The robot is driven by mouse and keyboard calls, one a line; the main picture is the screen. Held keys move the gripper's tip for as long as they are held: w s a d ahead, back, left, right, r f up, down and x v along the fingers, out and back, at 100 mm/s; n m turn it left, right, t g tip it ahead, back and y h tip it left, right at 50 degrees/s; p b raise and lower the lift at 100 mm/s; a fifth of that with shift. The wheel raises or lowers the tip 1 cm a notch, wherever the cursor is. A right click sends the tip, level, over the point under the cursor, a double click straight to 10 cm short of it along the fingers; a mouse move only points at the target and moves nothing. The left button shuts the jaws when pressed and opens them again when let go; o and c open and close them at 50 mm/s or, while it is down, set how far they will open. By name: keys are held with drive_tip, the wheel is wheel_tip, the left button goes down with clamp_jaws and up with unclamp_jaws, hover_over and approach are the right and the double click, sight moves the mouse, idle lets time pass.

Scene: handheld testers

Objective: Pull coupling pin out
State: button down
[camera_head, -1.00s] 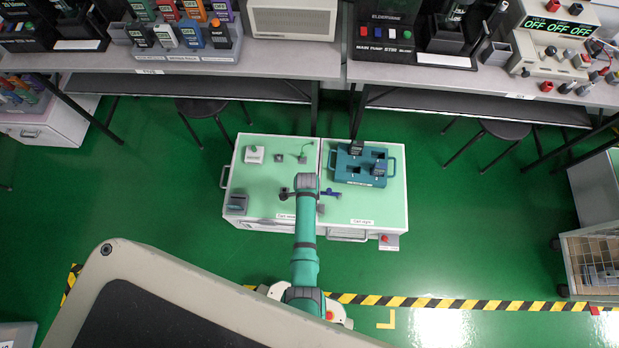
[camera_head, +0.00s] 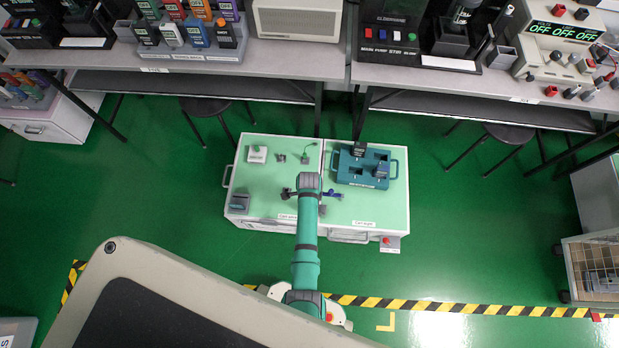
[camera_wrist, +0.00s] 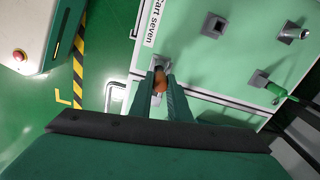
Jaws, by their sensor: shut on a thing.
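My gripper (camera_wrist: 160,82) points down at the cart top in the wrist view. Its two green fingers are shut on an orange-brown knob, which I take as the coupling pin (camera_wrist: 160,76). A grey metal fitting shows just below the knob, partly hidden by the fingers. I cannot tell whether the pin is still seated in it. In the head view my arm covers the seam between the left cart (camera_head: 262,190) and the right cart (camera_head: 375,208), and the pin is hidden there.
Grey square fittings (camera_wrist: 214,25) and a green handle (camera_wrist: 276,90) stand on the left cart. A teal tray with handles (camera_head: 345,178) sits on the right cart. Benches (camera_head: 260,60) line the back.

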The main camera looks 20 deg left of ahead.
drive_tip(key=shift+r, duration=2.5)
drive_tip(key=shift+r, duration=0.15)
